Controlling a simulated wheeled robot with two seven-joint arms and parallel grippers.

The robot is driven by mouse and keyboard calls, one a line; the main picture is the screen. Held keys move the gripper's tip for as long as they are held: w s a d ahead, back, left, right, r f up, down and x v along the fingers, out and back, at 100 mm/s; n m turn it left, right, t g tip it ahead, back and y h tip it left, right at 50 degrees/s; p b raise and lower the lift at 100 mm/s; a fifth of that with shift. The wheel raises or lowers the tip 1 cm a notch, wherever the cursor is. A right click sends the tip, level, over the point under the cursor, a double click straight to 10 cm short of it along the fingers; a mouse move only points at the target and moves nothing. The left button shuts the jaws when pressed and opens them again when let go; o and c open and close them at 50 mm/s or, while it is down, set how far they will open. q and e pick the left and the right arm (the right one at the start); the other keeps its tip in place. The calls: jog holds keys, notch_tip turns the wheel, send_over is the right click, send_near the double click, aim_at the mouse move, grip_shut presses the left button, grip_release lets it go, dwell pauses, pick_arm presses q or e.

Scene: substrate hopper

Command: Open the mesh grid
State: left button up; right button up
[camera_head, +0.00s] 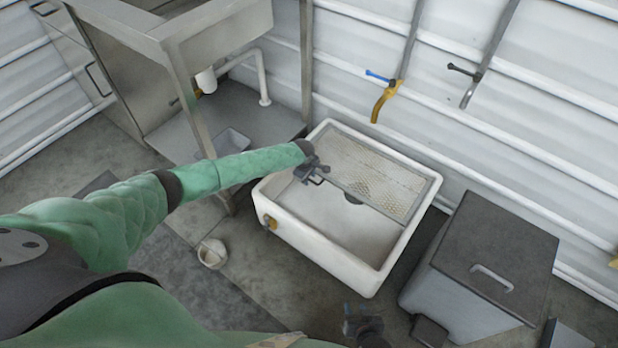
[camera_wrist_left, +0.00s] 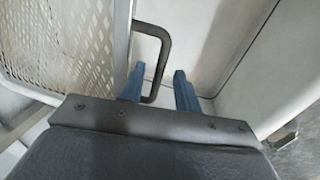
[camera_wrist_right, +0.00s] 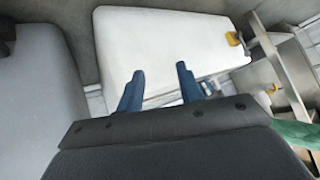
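The mesh grid (camera_head: 380,172) is a metal-framed panel lying over the back part of the white tub (camera_head: 318,255). In the left wrist view the mesh (camera_wrist_left: 70,45) is at the upper left. Its bent bar handle (camera_wrist_left: 167,45) sticks out from the frame. My left gripper (camera_head: 316,172) is at the handle on the grid's front left edge. Its blue fingers (camera_wrist_left: 160,90) are apart, with the handle's lower end between them, nearer the left finger. Whether they touch is unclear. My right gripper (camera_head: 352,316) is low in front of the tub, its fingers (camera_wrist_right: 160,85) apart and empty.
A grey lidded bin (camera_head: 490,255) stands right of the tub. A metal sink unit (camera_head: 215,35) is at the upper left. A small white cup (camera_head: 211,254) is on the floor. Taps (camera_head: 385,95) are on the back wall. The tub's front part is uncovered.

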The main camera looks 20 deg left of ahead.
pick_arm(q)
grip_shut()
jog(key=shift+r, duration=0.1)
